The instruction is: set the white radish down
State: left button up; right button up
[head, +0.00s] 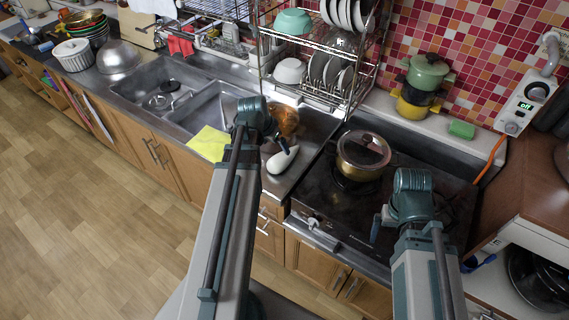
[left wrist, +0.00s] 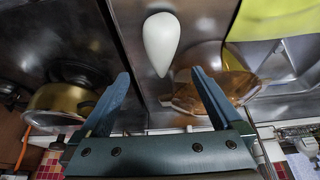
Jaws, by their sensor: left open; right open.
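The white radish (head: 282,160) lies on the steel counter strip between the sink and the stove, near the front edge. It also shows in the left wrist view (left wrist: 160,42), its narrow tip pointing down toward my gripper. My left gripper (head: 277,138) is open and empty just beside the radish; in its wrist view the two fingers (left wrist: 160,76) are spread and the radish is beyond the tips, not clasped. My right gripper (head: 378,225) is over the stove's front, partly hidden by its own wrist, and holds nothing that I can see.
A copper-coloured bowl (head: 286,121) stands behind the radish. A yellow cloth (head: 208,143) hangs at the sink edge on the left. A lidded pot (head: 361,158) sits on the stove to the right. A dish rack (head: 335,60) rises behind.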

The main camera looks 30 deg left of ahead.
aim_at(280, 157)
pick_arm(q)
jog(key=b+x, duration=0.5)
jog(key=x, duration=0.1)
jog(key=shift+f, duration=0.35)
jog(key=b+x, duration=0.4)
jog(key=shift+s+a+f, duration=0.2)
jog(key=shift+s+f, duration=0.1)
jog(key=shift+w+f+b, duration=0.25)
jog(key=shift+f+b, duration=0.2)
jog(key=shift+b, duration=0.2)
jog(key=shift+r, duration=0.15)
grip_shut()
